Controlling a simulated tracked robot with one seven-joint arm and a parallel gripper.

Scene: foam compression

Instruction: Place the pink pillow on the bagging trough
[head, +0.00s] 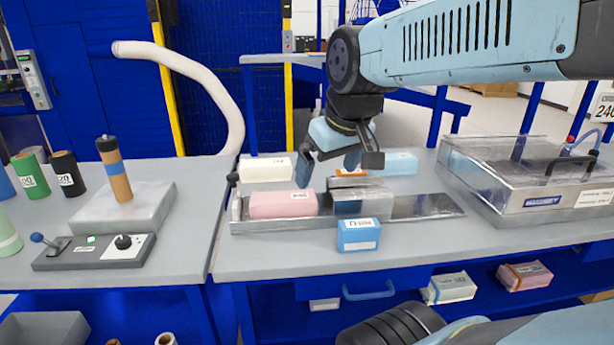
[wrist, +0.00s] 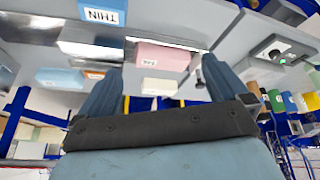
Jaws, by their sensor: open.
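The pink pillow (head: 283,204) is a pink block with a label. It lies at the left end of the bagging trough (head: 430,206), a long shallow metal tray on the table, and appears to rest on it. In the wrist view the pink pillow (wrist: 160,57) shows between and beyond my fingers. My gripper (head: 328,168) is open and empty, above the trough and slightly right of the pink pillow. No contact between fingers and pillow shows. A shiny metal box-like part (head: 362,203) sits on the trough right of the pillow.
A blue block (head: 358,235) stands in front of the trough. A white block (head: 265,169), an orange one (head: 350,173) and a light blue one (head: 401,163) lie behind it. A large metal lidded machine (head: 530,180) is at right. The front table strip is mostly clear.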

